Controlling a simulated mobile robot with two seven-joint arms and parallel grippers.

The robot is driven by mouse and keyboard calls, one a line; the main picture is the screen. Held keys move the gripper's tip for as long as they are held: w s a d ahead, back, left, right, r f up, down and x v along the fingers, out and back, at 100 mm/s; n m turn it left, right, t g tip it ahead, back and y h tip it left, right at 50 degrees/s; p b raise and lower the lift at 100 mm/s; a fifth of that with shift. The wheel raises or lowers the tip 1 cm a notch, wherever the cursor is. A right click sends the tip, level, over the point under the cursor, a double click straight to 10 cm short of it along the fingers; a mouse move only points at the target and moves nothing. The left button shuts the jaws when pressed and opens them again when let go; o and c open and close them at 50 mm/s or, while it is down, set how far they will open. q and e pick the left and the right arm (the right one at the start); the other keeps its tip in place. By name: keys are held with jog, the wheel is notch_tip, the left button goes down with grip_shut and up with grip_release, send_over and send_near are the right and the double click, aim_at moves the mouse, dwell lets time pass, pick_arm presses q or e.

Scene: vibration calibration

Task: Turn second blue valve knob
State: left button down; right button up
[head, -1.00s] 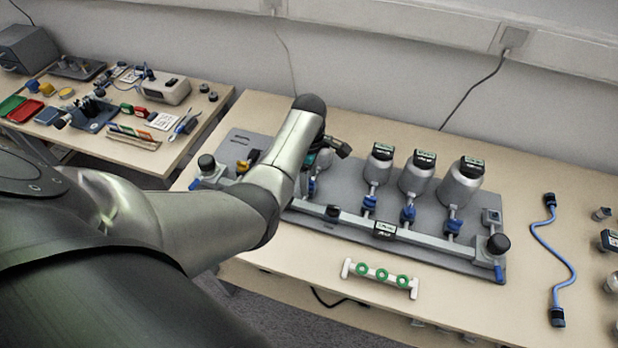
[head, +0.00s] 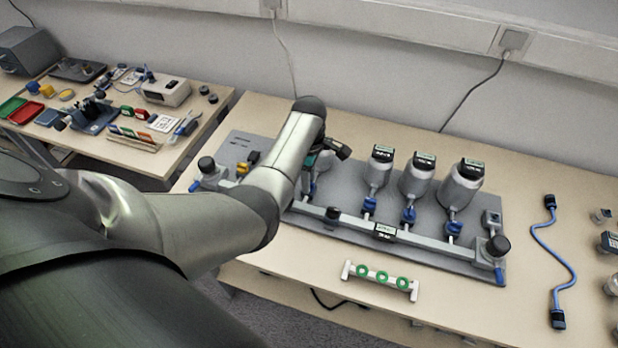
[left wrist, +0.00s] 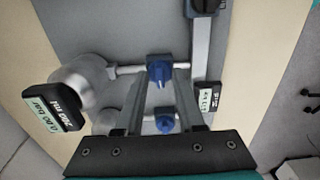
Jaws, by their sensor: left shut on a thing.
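In the left wrist view, the fingers of my left gripper (left wrist: 165,84) reach up to a blue valve knob (left wrist: 159,72) and are shut on it. The knob sits on a pipe between a grey canister with a gauge and the long rail. A second blue knob (left wrist: 165,122) shows nearer the gripper's base, between the fingers but lower down. In the head view, my left forearm and wrist cover most of the gripper (head: 313,172). Three other blue knobs, the left (head: 369,204), middle (head: 408,215) and right (head: 453,227), are in plain sight below their canisters. My right gripper is out of view.
The grey base plate (head: 465,265) carries the rail and canisters. A white holder with green rings (head: 380,278) lies in front of it. A blue cable (head: 555,262) lies at right. A side table (head: 150,158) with small parts stands at left.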

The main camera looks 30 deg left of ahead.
pick_arm(q)
jog(key=shift+r+m+p, duration=0.15)
jog(key=shift+m+p, duration=1.15)
jog(key=shift+m, duration=0.2)
jog(key=m+p, duration=0.2)
jog(key=m, duration=0.2)
jog(key=shift+m, duration=0.3)
jog(key=m+p, duration=0.1)
jog(key=m, duration=0.4)
jog(key=shift+m, duration=0.3)
jog(key=m, duration=0.4)
jog(key=shift+f+m+p, duration=0.2)
jog(key=shift+m+p, duration=0.1)
jog(key=shift+p, duration=0.05)
jog(key=c, duration=0.5)
grip_release()
